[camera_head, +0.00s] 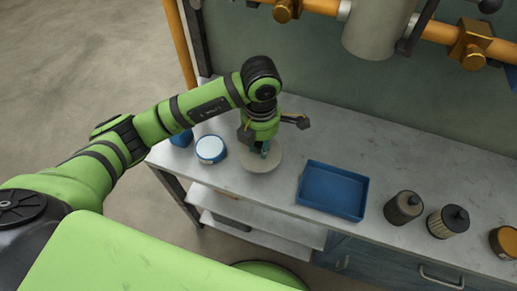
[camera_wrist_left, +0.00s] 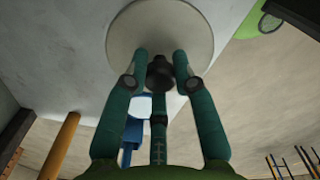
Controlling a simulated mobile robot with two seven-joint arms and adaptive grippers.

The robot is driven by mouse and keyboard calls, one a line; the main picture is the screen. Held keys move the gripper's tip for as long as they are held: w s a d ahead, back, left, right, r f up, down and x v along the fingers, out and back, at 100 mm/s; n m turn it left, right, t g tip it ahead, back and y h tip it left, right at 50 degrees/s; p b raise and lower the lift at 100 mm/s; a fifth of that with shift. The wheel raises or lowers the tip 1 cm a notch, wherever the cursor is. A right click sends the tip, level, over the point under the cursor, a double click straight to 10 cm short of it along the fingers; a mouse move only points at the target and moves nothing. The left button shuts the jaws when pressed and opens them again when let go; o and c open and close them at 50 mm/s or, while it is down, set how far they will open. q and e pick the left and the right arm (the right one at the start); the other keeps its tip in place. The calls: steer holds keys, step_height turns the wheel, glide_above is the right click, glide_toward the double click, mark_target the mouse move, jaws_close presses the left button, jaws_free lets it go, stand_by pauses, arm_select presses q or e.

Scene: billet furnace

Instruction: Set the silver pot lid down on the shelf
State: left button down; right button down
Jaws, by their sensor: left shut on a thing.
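The silver pot lid (camera_head: 272,163) is a round pale grey disc over the left part of the grey worktop (camera_head: 400,165) in the head view. In the left wrist view the lid (camera_wrist_left: 160,25) is at the top, with its black knob (camera_wrist_left: 160,74) between the fingers. My left gripper (camera_head: 265,151) points down and is shut on the knob; its teal fingers (camera_wrist_left: 161,70) surround it. I cannot tell whether the lid touches the worktop. A pale shelf (camera_head: 277,240) shows under the worktop. My right gripper is not in view.
A blue tray (camera_head: 333,190) stands right of the lid. A white-topped blue round container (camera_head: 210,149) is close on its left. Two dark canisters (camera_head: 404,207) (camera_head: 448,221) and an orange tin (camera_head: 504,242) stand farther right. Orange pipes (camera_head: 330,7) run above. The worktop behind the tray is clear.

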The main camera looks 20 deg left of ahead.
mark_target(258, 154)
arm_select(q)
steer(key=shift+a+f, duration=0.15)
steer(key=shift+a, duration=0.05)
step_height(258, 154, down, 3)
steer(key=shift+f+p, duration=0.15)
steer(key=shift+p, duration=0.3)
steer(key=shift+f, duration=0.35)
steer(key=shift+f, duration=0.2)
steer(key=c, duration=1)
jaws_free()
steer(key=shift+r, duration=0.1)
